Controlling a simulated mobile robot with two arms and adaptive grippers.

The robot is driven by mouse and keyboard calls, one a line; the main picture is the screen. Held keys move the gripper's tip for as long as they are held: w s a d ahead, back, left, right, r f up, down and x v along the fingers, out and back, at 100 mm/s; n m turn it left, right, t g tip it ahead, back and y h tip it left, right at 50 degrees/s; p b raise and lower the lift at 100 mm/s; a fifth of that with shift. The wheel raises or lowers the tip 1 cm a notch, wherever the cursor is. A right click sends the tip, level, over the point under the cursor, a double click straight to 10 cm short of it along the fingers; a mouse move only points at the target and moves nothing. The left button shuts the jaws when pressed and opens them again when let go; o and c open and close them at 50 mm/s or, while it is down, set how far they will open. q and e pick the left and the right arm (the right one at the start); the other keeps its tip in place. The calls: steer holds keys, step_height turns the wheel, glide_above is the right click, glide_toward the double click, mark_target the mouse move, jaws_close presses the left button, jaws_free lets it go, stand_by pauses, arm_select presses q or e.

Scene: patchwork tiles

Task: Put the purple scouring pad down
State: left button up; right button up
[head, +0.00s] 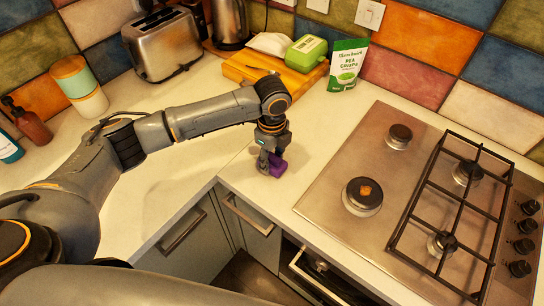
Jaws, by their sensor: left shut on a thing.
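The purple scouring pad (278,167) is between the fingers of my left gripper (270,163), which is shut on it. The gripper points down over the pale worktop (243,178), near the inner corner of the counter and left of the hob. I cannot tell whether the pad touches the worktop. Part of the pad is hidden by the fingers. My right gripper is not in view.
The gas hob (330,175) takes up the right side. A toaster (162,42), a wooden board (262,72) with a green box (307,52), and a pea crisps bag (347,65) stand at the back. Bare worktop lies around the gripper.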

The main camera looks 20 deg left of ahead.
mark_target(272, 156)
arm_select(q)
steer(key=shift+f, duration=0.15)
steer(key=o, duration=0.9)
steer(key=shift+o, duration=0.6)
steer(key=shift+r, duration=0.65)
step_height(272, 156, up, 11)
steer(key=b, duration=0.2)
steer(key=shift+b, duration=0.3)
